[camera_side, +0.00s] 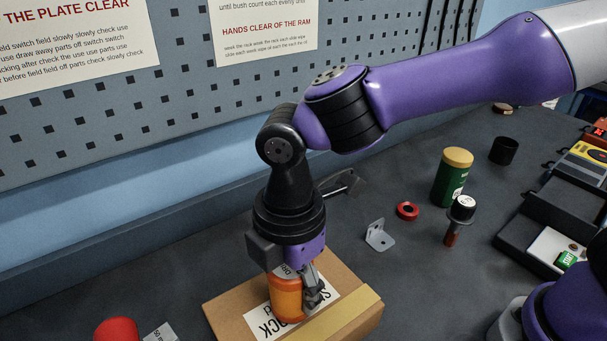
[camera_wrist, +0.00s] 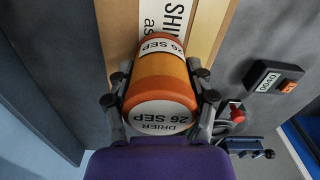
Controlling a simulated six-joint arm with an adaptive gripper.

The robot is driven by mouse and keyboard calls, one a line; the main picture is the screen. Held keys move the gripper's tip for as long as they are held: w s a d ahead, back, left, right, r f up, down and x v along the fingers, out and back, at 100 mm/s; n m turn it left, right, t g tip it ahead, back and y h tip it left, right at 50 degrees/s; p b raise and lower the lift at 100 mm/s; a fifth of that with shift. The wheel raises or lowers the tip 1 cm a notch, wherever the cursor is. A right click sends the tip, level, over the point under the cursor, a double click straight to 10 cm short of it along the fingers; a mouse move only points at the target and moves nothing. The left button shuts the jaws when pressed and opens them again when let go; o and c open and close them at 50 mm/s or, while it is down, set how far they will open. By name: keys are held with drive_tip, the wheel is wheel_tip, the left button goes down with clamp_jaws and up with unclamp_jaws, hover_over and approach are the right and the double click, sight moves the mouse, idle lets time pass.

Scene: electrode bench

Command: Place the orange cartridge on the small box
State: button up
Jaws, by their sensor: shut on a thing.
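The orange cartridge (camera_side: 286,299) has a white label and is upright in the side view. My gripper (camera_side: 312,289) is shut on it. In the wrist view the cartridge (camera_wrist: 161,78) sits between both fingers of my gripper (camera_wrist: 163,92), and its label reads "DRIER 26 SEP". The small box (camera_side: 235,304) is brown cardboard with a white printed label and a tan tape strip. The cartridge is over the box top, at its label. I cannot tell whether its base touches the box. The box also shows behind the cartridge in the wrist view (camera_wrist: 118,30).
A pegboard wall (camera_side: 190,110) stands behind.

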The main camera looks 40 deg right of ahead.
drive_tip(key=shift+f, duration=0.15)
drive_tip(key=o, duration=1.3)
